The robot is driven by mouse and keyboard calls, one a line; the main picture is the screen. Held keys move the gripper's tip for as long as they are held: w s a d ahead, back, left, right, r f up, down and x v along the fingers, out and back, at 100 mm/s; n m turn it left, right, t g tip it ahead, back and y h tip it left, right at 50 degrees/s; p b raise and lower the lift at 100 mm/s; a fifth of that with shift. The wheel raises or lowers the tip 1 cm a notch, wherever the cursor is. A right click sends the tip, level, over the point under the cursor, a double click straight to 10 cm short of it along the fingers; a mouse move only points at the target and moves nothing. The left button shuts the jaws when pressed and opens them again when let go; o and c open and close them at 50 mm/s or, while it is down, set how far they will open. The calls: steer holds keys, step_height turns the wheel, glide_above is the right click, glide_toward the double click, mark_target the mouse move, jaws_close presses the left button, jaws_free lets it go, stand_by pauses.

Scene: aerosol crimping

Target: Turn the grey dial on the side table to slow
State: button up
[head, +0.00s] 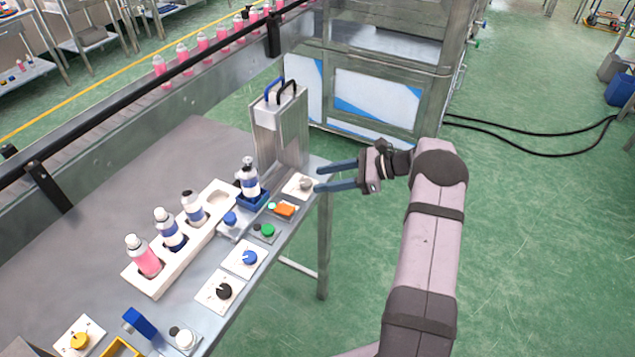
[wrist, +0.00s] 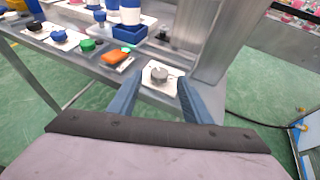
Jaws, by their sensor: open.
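The grey dial (head: 306,183) sits on a white square plate at the far right corner of the side table (head: 215,142), in front of the metal cabinet. In the wrist view the grey dial (wrist: 159,75) shows between and beyond my two blue fingertips. My gripper (head: 337,176) is open and empty, with its fingers pointing at the dial from the right. In the head view the fingertips are close to the plate, and one overlaps its edge. I cannot tell whether they touch it. The dial's markings are too small to read.
An orange switch (head: 285,210), a green button (head: 267,230), a blue dial (head: 250,257) and a black dial (head: 224,291) line the table's front edge. A blue holder with a bottle (head: 249,180) stands left of the grey dial. A metal box with handles (head: 281,130) stands behind it.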

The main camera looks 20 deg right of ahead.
steer(key=shift+b+v, duration=0.55)
steer(key=shift+v, duration=1.45)
